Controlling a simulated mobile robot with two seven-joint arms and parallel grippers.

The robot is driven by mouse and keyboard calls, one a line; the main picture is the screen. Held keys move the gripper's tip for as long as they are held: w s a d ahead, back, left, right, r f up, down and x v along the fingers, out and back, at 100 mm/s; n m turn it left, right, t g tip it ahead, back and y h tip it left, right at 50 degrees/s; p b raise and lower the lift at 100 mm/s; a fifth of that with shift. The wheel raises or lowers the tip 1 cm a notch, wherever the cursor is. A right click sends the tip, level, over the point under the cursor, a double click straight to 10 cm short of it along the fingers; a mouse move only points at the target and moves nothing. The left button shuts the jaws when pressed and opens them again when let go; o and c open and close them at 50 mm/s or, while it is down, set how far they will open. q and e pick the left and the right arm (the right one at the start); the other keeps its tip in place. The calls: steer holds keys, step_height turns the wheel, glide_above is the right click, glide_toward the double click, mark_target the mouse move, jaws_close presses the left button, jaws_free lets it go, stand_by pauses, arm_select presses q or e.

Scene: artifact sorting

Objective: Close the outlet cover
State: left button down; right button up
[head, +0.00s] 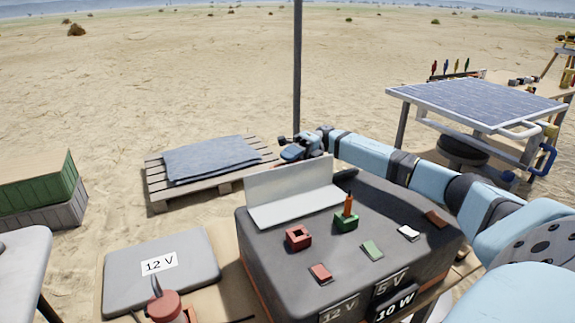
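The outlet cover is a white panel (285,181) standing nearly upright on top of the dark grey power box (285,262). A flat white strip (297,206) lies in front of its lower edge. The box is labelled 12 V, 5 V and 10 W. A red socket (298,238) and a green socket (346,222) with an orange plug (348,203) stand in front of the strip. My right gripper (293,152) is behind the cover's top edge, at its right half. The cover partly hides it, so contact and finger opening cannot be told. My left gripper is not in view.
Small red, green, white and brown pieces lie on the box top. A grey 12 V case (200,258) and a red object (166,306) are left of the box. A pallet (160,190) lies behind; a pole (297,70) rises there. A solar panel (475,100) is at right.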

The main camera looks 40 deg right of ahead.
steer(key=shift+a, duration=0.25)
jaws_close()
steer(key=shift+a+r, duration=0.1)
steer(key=shift+r, duration=0.05)
